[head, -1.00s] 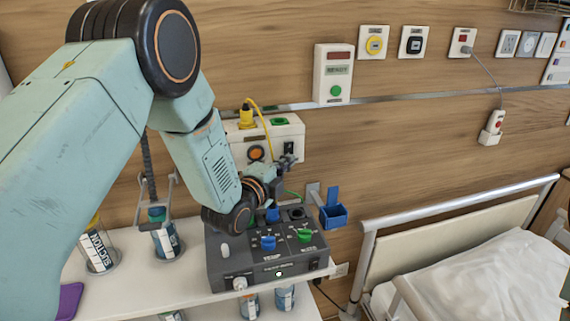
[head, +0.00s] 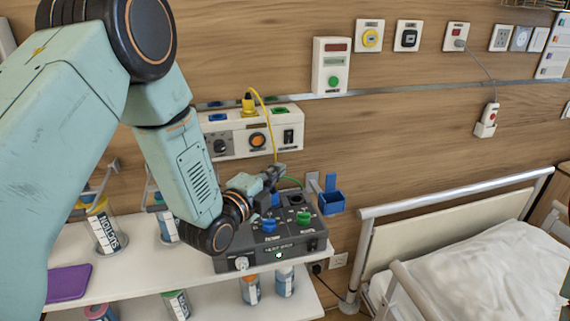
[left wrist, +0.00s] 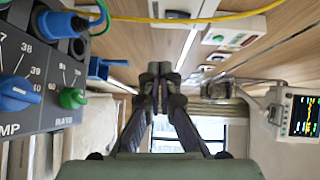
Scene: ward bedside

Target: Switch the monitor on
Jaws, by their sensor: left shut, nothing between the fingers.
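A monitor (left wrist: 302,115) with a lit screen and coloured traces stands at the right in the left wrist view. It is not in the head view. A white wall unit in the head view (head: 228,143) carries an orange round button (head: 258,141) and a black rocker switch (head: 289,136); whether either belongs to the monitor I cannot tell. My left gripper (head: 276,171) is shut and empty, above the grey control box and below the wall unit, apart from the rocker switch. Its closed fingers also show in the left wrist view (left wrist: 160,72). My right gripper is not in view.
The grey control box (head: 305,247), with blue and green knobs and a lit green lamp, sits on a white shelf (head: 130,285). A yellow cable (head: 265,108) hangs from the wall unit. A bed (head: 470,265) stands at the right. Bottles stand left.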

